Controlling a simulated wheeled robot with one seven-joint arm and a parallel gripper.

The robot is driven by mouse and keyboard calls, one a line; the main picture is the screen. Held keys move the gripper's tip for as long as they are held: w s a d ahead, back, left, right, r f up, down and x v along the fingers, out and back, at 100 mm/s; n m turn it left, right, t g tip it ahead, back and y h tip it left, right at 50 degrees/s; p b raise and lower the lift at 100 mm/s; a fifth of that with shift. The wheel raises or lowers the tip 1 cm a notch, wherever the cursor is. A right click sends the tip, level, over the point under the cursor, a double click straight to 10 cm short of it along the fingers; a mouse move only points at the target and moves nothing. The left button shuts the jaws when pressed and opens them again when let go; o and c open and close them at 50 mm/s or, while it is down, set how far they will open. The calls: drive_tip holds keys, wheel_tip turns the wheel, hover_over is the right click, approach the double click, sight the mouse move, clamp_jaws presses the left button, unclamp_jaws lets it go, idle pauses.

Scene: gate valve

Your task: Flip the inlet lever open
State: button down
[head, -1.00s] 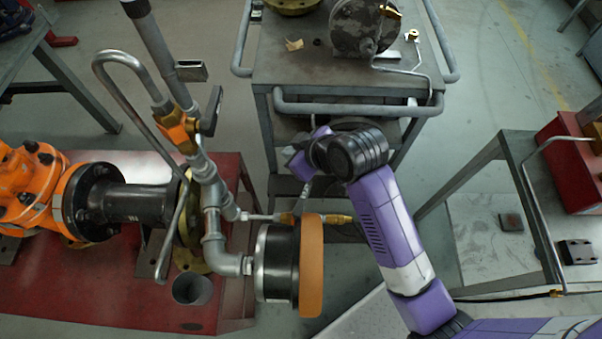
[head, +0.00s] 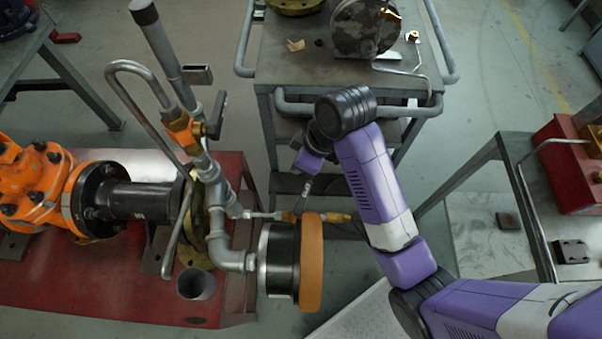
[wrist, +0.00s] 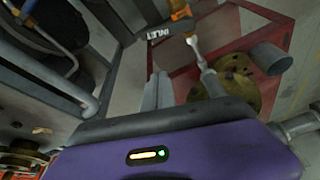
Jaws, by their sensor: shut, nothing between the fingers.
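The inlet lever (wrist: 165,31) is a dark flat bar with a white INLET label in the wrist view. It joins a small orange valve body (wrist: 181,10) with a silver fitting beside it. I cannot tell whether the fingertips touch the lever.
Grey pipework (head: 213,215) and the orange-rimmed gauge (head: 311,262) stand close by. A grey cart (head: 290,65) is behind; a red bench (head: 100,290) lies below the pipes.

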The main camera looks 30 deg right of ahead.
sight(304, 198)
wheel_tip(304, 198, down, 9)
drive_tip(key=p, duration=0.1)
drive_tip(key=shift+s+d, duration=0.25)
drive_tip(key=shift+s, duration=0.15)
drive_tip(key=shift+d+p, duration=0.1)
drive_tip(key=shift+p, duration=0.2)
